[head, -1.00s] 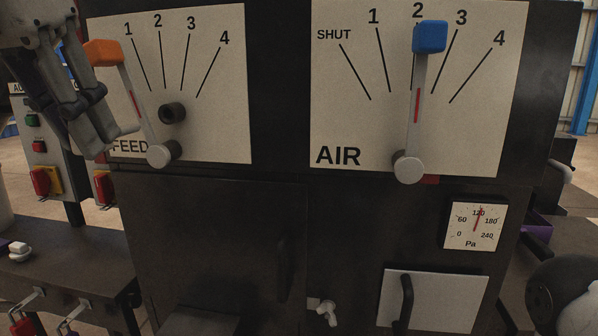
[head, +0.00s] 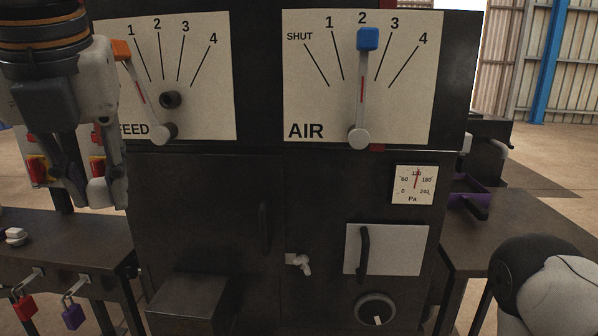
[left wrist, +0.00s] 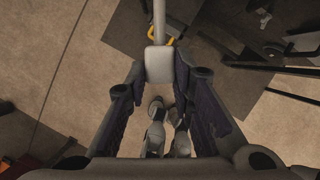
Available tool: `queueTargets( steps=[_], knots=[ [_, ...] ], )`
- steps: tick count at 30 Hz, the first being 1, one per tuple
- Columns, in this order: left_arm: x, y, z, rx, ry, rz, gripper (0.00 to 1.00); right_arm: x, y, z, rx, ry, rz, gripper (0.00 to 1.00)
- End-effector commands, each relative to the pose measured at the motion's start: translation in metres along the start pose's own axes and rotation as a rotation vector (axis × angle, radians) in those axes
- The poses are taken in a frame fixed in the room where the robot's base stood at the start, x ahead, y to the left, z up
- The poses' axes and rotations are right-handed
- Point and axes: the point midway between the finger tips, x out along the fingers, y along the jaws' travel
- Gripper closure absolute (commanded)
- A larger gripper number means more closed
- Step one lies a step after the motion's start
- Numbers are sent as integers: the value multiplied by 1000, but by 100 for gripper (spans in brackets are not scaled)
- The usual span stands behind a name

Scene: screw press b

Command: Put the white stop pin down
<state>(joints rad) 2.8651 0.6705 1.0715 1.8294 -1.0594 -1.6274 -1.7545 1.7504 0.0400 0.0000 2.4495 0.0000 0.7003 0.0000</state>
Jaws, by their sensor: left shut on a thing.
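My left gripper (head: 92,195) hangs at the left of the head view, fingers pointing down, in front of the feed panel's left edge. It is shut on the white stop pin (left wrist: 158,62), whose pale block-shaped part sits between the fingertips in the left wrist view. A thin light shaft runs from it toward the top of that view. In the head view, a white bit of the pin (head: 97,191) shows at the fingertips; the rest is hidden or hard to make out. My right gripper is not in view.
A dark bench (head: 80,248) stands at lower left, with a small white item (head: 15,236) on it. A red padlock (head: 23,307) and a purple padlock (head: 74,316) hang at its front. The feed lever (head: 140,92) is close right of my gripper. A dark box (head: 188,300) juts out below.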

Motion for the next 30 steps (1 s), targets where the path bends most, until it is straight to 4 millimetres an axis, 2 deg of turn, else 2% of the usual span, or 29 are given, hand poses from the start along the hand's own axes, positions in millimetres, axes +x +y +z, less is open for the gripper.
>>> queueTargets(
  steps=[5,8,14,18,21,24,27,30],
  knots=[
    [49,-21,-23,-379,-4,172,100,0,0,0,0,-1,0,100],
    [82,-30,-40,-675,-4,295,100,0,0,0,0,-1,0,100],
    [152,-38,-82,-1373,-2,581,100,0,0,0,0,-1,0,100],
    [197,-33,-112,-1869,3,785,100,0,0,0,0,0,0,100],
    [222,-26,-129,-2162,3,904,100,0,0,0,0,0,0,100],
    [238,-20,-141,-2370,3,987,100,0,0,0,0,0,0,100],
    [247,-17,-146,-2478,3,1027,100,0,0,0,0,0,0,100],
    [249,-17,-147,-2502,3,1035,100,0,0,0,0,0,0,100]
  ],
)
